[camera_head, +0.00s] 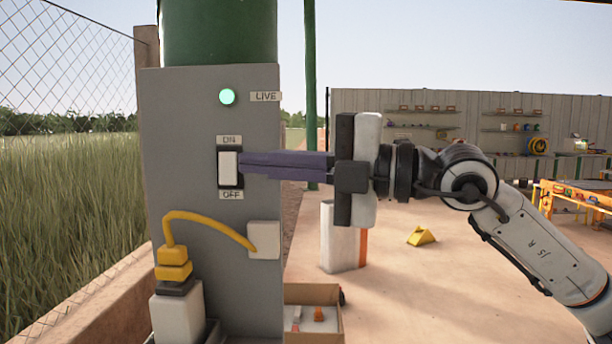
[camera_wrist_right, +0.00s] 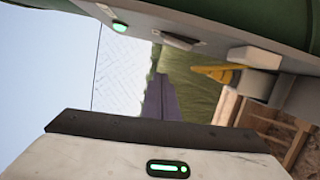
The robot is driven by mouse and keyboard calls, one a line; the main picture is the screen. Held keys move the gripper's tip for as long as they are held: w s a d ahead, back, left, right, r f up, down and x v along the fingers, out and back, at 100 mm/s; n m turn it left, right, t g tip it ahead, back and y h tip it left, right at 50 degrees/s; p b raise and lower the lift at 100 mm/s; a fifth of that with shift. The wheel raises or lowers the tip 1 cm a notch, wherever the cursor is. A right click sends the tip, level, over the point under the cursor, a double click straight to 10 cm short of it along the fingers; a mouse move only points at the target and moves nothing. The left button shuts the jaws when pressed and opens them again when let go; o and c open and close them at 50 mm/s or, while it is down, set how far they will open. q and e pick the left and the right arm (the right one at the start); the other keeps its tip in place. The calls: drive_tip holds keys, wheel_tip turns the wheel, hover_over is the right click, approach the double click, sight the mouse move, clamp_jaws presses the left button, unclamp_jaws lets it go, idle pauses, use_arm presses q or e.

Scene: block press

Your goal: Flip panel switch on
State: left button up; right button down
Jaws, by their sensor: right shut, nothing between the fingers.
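A grey panel (camera_head: 205,270) stands upright left of centre in the head view. It carries a white rocker switch (camera_head: 228,168) in a dark frame, with an ON label (camera_head: 229,140) above and an OFF label (camera_head: 230,195) below. A round green light (camera_head: 227,96) beside a LIVE label (camera_head: 265,97) glows above. My right gripper (camera_head: 242,164) is shut and empty, its purple fingers reaching from the right with tips at the switch's right edge. I cannot tell whether they touch it. In the right wrist view the panel (camera_wrist_right: 215,45) is tilted, with the green light (camera_wrist_right: 119,28) lit. My left gripper is not in view.
A yellow cable (camera_head: 205,220) runs from a yellow plug (camera_head: 172,262) to a white box (camera_head: 264,240) low on the panel. An open box (camera_head: 330,325) sits at its foot. A white post (camera_head: 340,235) stands beyond my right gripper. A chain-link fence (camera_head: 65,75) is at left.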

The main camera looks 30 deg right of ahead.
drive_tip(key=b+v, duration=0.2)
drive_tip(key=v, duration=0.3)
drive_tip(key=shift+s+d+r+b, duration=0.15)
drive_tip(key=shift+s+b, duration=0.1)
drive_tip(key=shift+b, duration=0.1)
